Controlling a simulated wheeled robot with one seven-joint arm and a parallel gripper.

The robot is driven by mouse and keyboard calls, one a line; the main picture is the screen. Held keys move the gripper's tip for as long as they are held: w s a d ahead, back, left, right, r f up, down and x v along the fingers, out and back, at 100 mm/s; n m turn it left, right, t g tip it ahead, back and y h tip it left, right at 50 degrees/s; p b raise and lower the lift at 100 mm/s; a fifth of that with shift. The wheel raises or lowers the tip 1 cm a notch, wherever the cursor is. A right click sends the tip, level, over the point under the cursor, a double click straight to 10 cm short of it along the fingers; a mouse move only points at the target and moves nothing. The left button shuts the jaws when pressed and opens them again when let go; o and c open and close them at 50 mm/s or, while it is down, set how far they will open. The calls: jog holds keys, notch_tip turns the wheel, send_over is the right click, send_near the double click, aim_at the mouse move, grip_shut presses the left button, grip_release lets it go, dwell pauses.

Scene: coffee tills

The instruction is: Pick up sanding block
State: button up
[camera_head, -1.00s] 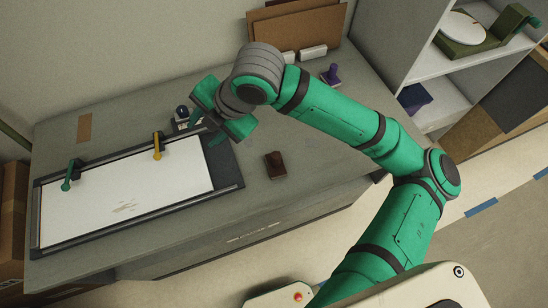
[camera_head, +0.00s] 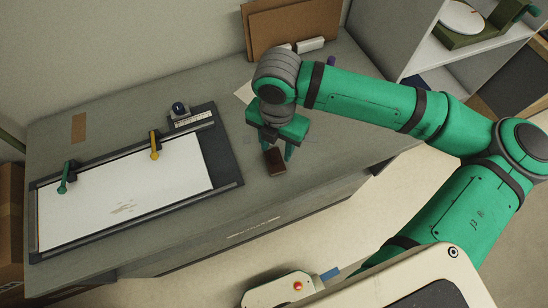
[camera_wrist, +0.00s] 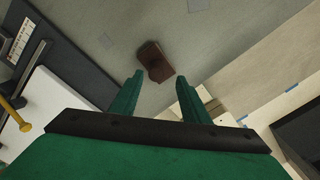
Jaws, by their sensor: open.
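The sanding block, a small dark brown block (camera_head: 275,161), lies on the grey bench top near its front edge. It also shows in the wrist view (camera_wrist: 154,61), just beyond the fingertips and roughly between their lines. My green gripper (camera_head: 276,148) is above and slightly behind the block in the head view. Its two fingers are apart with nothing between them, as the wrist view (camera_wrist: 158,84) shows. The block appears apart from both fingers.
A framed white board (camera_head: 125,195) with a green clamp (camera_head: 66,178) and a yellow clamp (camera_head: 154,146) lies on the left of the bench. Brown boards (camera_head: 295,28) lean at the back. Shelves (camera_head: 455,62) stand at the right. Bench around the block is clear.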

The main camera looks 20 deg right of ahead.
aim_at(274, 152)
jog(key=shift+w+a+f, duration=0.1)
jog(key=shift+w+f, duration=0.05)
jog(key=shift+f, duration=1.2)
jog(key=shift+w+a+f, duration=0.1)
jog(key=shift+w+f, duration=0.05)
jog(key=shift+f, duration=1.2)
grip_shut()
